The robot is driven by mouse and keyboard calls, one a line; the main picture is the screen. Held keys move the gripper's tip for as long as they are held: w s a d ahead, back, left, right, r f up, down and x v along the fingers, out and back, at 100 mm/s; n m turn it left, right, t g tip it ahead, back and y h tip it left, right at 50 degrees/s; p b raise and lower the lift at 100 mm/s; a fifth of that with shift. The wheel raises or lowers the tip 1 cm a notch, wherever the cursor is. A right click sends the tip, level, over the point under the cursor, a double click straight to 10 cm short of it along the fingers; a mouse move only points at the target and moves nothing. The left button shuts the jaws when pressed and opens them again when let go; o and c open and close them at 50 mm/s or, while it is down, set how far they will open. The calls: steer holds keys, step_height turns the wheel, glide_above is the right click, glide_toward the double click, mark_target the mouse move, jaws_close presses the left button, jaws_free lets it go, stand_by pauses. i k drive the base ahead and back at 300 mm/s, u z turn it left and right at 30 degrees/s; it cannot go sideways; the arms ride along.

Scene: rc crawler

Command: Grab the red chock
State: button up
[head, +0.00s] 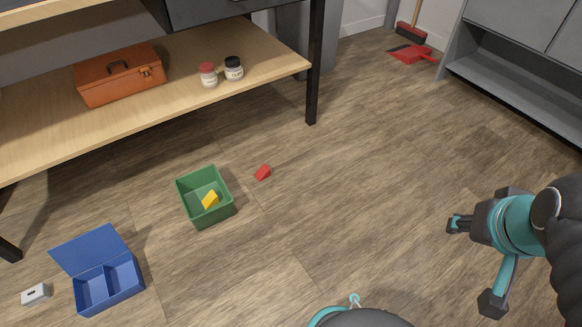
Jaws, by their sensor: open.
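The red chock (263,172) is a small red block lying on the wooden floor, just right of the green bin and apart from it. My gripper (472,264) is at the right of the head view, well to the right of the red chock and nearer to me. Its two dark fingers are spread wide, with nothing visible between them.
A green bin (225,214) holds a yellow block (210,199). A blue two-compartment box (110,292) with an open lid stands at lower left beside a small white object (35,294). A low wooden shelf (190,95) carries an orange toolbox (120,75) and two jars. Floor between chock and gripper is clear.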

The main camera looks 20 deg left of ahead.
mark_target(264, 172)
steer(key=z, duration=0.05)
steer(key=i, duration=1.7)
steer(key=u, duration=2.5)
